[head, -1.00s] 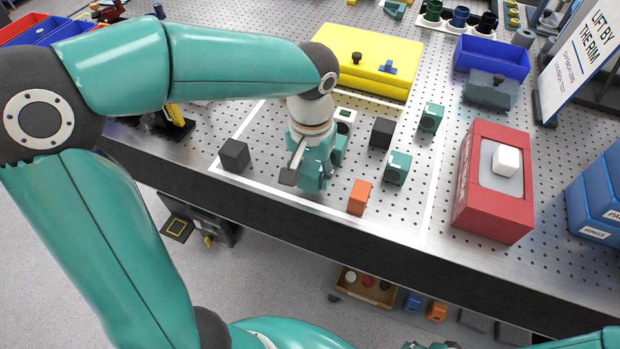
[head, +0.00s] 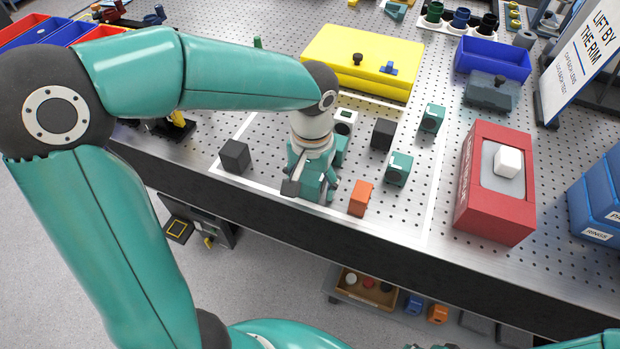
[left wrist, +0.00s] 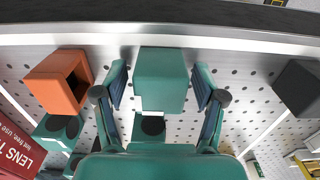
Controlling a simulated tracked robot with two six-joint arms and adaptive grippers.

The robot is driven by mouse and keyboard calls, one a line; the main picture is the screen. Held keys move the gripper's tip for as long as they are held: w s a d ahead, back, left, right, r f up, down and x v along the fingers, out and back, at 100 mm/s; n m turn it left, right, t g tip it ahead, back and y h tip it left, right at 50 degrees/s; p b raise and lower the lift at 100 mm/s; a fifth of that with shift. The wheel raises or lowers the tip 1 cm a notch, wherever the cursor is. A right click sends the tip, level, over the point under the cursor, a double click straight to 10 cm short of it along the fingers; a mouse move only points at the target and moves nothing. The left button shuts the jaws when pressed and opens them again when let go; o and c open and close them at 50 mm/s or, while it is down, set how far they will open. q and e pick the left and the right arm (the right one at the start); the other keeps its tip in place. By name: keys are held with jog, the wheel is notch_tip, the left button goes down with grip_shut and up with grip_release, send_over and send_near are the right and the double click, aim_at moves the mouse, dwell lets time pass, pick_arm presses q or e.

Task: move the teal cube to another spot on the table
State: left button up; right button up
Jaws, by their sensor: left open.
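The teal cube (left wrist: 160,80) sits on the perforated table near its front edge. In the left wrist view it lies between the two fingers of my left gripper (left wrist: 160,88), with a gap on each side. The gripper is open. In the head view my left gripper (head: 312,184) points down at the table and largely hides the cube, whose outline I cannot separate from the teal fingers.
An orange block (head: 360,198) stands close right of the gripper, a dark cube (head: 235,156) to its left. Behind are another dark cube (head: 383,134) and teal blocks (head: 398,168). A yellow case (head: 345,60) and red box (head: 497,195) stand farther off.

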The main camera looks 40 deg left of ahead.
aim_at(311, 177)
pick_arm(q)
jog(key=shift+r, duration=0.15)
notch_tip(311, 177, up, 12)
jog(key=p, duration=0.1)
dwell(0.3)
dwell(0.4)
